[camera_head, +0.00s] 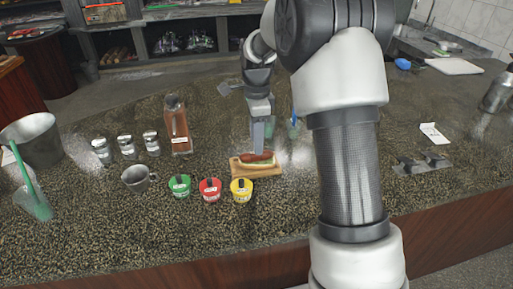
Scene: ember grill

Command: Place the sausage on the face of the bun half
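The reddish-brown sausage (264,157) lies lengthwise over the pale bun half (248,164), above the small wooden board (240,173). Whether the sausage rests fully on the bun face or is slightly above it is too small to tell. My gripper (258,151) points down right over the middle of the sausage, with its fingertips at or touching it. The fingers are seen edge-on, so the gap between them is hidden.
Green (180,186), red (210,189) and yellow (241,190) tubs stand left and in front of the board. My arm covers the counter right of the board.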

